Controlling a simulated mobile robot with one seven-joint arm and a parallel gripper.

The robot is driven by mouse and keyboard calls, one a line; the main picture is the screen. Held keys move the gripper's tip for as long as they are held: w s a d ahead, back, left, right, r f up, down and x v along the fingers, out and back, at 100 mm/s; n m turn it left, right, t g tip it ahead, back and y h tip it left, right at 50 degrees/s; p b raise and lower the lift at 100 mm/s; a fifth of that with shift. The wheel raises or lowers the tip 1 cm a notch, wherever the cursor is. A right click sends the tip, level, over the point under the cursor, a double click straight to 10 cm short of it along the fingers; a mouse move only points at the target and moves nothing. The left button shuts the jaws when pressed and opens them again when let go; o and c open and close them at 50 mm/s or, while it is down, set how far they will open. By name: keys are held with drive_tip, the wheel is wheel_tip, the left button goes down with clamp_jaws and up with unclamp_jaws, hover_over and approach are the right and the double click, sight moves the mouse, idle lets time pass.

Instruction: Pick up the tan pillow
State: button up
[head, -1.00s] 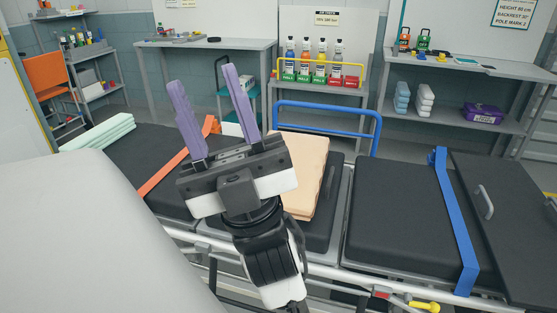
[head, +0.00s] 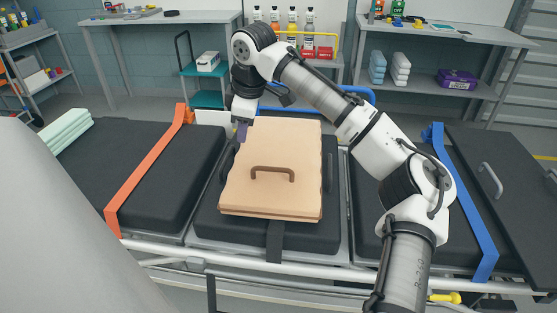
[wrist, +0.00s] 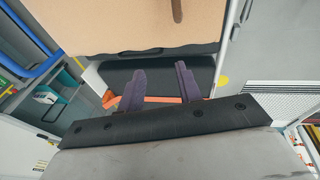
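In the wrist view the pillow (wrist: 120,28) fills the top of the picture, and part of a brown handle (wrist: 177,10) shows at the upper edge. My gripper (wrist: 156,68) is open, its two purple fingers apart with nothing between them.
An orange strap (head: 150,170) crosses the pad to the left, and a blue strap (head: 460,210) crosses to the right. A blue rail (head: 355,95) stands behind the stretcher. Folded green cloths (head: 65,130) lie at the far left. Benches and shelves line the back wall.

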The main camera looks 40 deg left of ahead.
drive_tip(key=w+d+r+h, duration=0.2)
drive_tip(key=w+d+h, duration=0.1)
drive_tip(key=d, duration=0.4)
hover_over(272, 169)
drive_tip(key=shift+g, duration=0.3)
drive_tip(key=f, duration=0.8)
drive_tip(key=shift+w+d, duration=0.35)
drive_tip(key=shift+s+a+f, duration=0.1)
drive_tip(key=shift+a+f, duration=0.05)
drive_tip(key=shift+f, duration=0.8)
drive_tip(key=shift+s+a+f, duration=0.1)
drive_tip(key=shift+a+f, duration=0.05)
drive_tip(key=shift+f, duration=0.75)
drive_tip(key=shift+a+f, duration=0.15)
drive_tip(key=shift+f, duration=0.8)
clamp_jaws()
